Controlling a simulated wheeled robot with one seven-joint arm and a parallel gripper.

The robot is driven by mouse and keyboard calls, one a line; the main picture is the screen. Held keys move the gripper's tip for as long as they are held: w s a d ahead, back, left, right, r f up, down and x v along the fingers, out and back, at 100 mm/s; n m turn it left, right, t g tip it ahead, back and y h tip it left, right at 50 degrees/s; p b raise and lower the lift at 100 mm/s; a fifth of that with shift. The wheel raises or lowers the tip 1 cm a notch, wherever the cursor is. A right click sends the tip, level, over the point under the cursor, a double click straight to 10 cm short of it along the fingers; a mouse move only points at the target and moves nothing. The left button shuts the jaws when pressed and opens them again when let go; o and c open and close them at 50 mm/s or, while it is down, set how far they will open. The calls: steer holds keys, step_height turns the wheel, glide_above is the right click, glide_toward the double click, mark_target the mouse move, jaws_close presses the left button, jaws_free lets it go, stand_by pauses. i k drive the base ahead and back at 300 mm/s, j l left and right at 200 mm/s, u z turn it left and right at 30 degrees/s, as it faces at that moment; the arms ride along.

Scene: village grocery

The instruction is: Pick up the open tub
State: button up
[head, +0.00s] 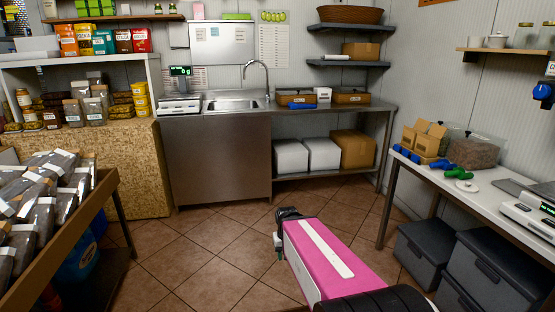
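A clear tub (472,151) filled with a brown product stands toward the back of the white table on the right. It looks open at the top, but it is too small in the picture to be sure. My gripper (287,213) is the dark end of my pink arm, low over the tiled floor in the middle of the view. It is well to the left of the tub and apart from it. Its fingers are too small and dark to tell whether they are open.
Cardboard boxes (424,137), blue and green scoops (455,172) and a scale (530,213) share the white table (415,176). Dark lidded bins (490,268) stand under it. A sink counter (217,155) is at the back, a slanted bag rack (75,235) at left. The middle floor is clear.

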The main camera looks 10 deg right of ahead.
mark_target(473, 42)
steer(key=i+z, duration=0.15)
steer(key=i, duration=0.7)
steer(key=i+j+z, duration=0.15)
steer(key=i, duration=0.7)
steer(key=i+z, duration=0.1)
steer(key=z, duration=0.75)
steer(key=i+j+z, duration=0.1)
steer(key=z, duration=0.7)
steer(key=i+j, duration=0.05)
steer(key=j, duration=0.05)
